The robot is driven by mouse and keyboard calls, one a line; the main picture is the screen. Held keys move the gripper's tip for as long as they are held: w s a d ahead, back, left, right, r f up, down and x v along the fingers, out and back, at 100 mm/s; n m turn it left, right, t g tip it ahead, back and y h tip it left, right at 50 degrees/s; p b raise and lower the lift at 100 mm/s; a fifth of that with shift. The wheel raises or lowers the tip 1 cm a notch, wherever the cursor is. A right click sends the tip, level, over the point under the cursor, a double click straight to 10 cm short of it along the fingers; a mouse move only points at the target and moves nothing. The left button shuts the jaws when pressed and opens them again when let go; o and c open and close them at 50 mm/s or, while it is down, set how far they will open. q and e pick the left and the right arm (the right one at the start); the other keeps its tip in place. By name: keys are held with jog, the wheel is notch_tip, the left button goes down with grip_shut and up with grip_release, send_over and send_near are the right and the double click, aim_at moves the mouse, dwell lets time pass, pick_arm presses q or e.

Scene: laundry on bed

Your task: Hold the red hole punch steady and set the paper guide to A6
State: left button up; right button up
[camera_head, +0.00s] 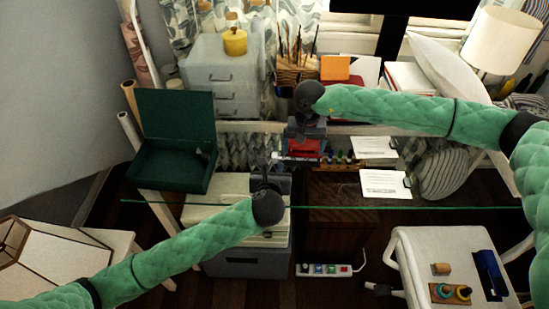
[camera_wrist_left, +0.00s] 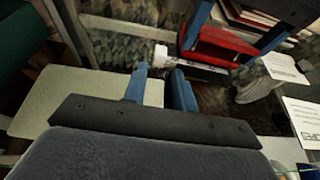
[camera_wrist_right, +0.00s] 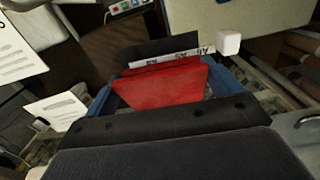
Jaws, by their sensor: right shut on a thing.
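The red hole punch (camera_head: 304,147) is on the glass desk, with my right gripper (camera_head: 305,137) shut across its body from above. In the right wrist view the red punch (camera_wrist_right: 165,88) sits between the blue fingers. The white paper guide (camera_wrist_right: 180,58) carries size marks, A6 nearest its white end knob (camera_wrist_right: 228,43), and sticks out past the punch body towards the knob. My left gripper (camera_wrist_left: 160,70) is open a narrow gap, its fingertips close to the white knob (camera_wrist_left: 161,54). I cannot tell whether they touch it.
A green open box (camera_head: 173,165) stands left on the desk. White paper cards (camera_head: 384,183) lie to the right, and small bottles (camera_head: 343,160) are just right of the punch. A wooden pencil holder (camera_head: 294,75) is behind. The glass front edge (camera_head: 400,207) is clear.

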aim_at(274, 159)
pick_arm(q)
jog(key=x, duration=0.7)
jog(key=shift+w+f, duration=0.1)
jog(key=shift+w, duration=0.1)
grip_shut()
